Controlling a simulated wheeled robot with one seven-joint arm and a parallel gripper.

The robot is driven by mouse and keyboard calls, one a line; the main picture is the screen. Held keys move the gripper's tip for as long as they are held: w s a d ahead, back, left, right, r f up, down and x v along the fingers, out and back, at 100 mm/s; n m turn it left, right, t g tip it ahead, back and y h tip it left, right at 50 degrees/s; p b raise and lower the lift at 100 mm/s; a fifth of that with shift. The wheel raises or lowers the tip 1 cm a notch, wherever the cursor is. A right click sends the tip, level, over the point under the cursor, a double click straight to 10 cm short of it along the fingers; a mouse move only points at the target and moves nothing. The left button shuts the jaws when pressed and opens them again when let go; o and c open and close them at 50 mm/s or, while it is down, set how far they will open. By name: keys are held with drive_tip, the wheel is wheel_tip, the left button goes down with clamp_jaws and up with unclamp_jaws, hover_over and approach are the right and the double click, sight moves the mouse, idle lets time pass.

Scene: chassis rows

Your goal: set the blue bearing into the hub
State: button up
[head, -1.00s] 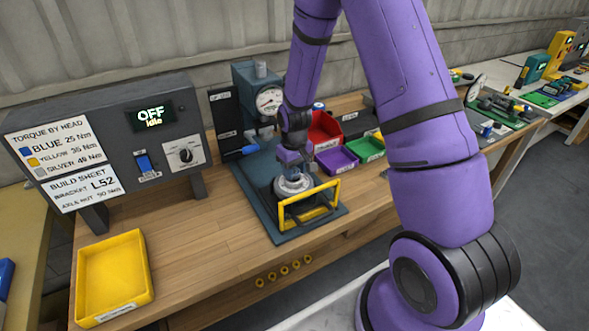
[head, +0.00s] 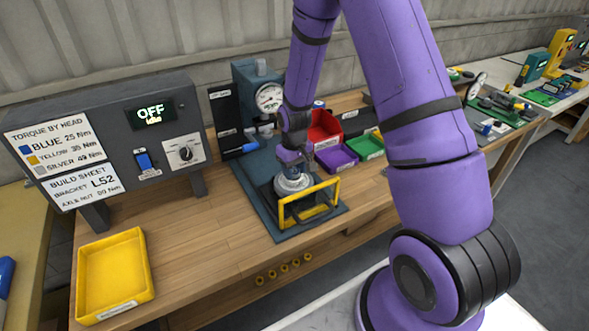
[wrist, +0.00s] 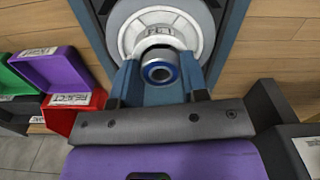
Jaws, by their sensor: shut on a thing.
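The blue bearing (wrist: 161,73) is a short metal ring with a blue band, seen nearly end-on in the wrist view. My gripper (wrist: 161,78) is shut on it, with a blue-grey finger on each side. The hub (wrist: 197,52) is a pale round metal housing with a labelled collar, just beyond the bearing. The bearing overlaps the hub's near side in that view; I cannot tell whether they touch. In the head view my gripper (head: 291,166) is low over the hub (head: 293,185), and the bearing is not clearly seen there.
A yellow guard frame (head: 310,203) stands at the hub's front. A press with a gauge (head: 268,98) stands behind. Red (head: 324,130), purple (head: 337,158) and green bins are to the right. A control box (head: 150,130) reads OFF.

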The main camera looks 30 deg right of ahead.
drive_tip(key=shift+f, duration=0.35)
drive_tip(key=o, duration=1)
drive_tip(key=shift+r, duration=0.1)
wheel_tip(320, 180, up, 11)
drive_tip(key=shift+f, duration=0.2)
drive_tip(key=shift+r, duration=0.1)
drive_tip(key=s+a+r+m+t, duration=0.1)
drive_tip(key=s+a+r+t, duration=0.1)
drive_tip(key=s+r, duration=0.85)
drive_tip(key=s+a+r+t, duration=0.15)
drive_tip(key=s+r, duration=0.55)
drive_tip(key=r, duration=0.7)
drive_tip(key=shift+t, duration=0.85)
drive_tip(key=s+r, duration=0.1)
drive_tip(key=s, duration=0.2)
drive_tip(key=s+r, duration=0.1)
drive_tip(key=s, duration=0.3)
drive_tip(key=s+r, duration=0.1)
drive_tip(key=s, duration=0.2)
drive_tip(key=shift+s+a, duration=0.15)
drive_tip(key=shift+s, duration=0.15)
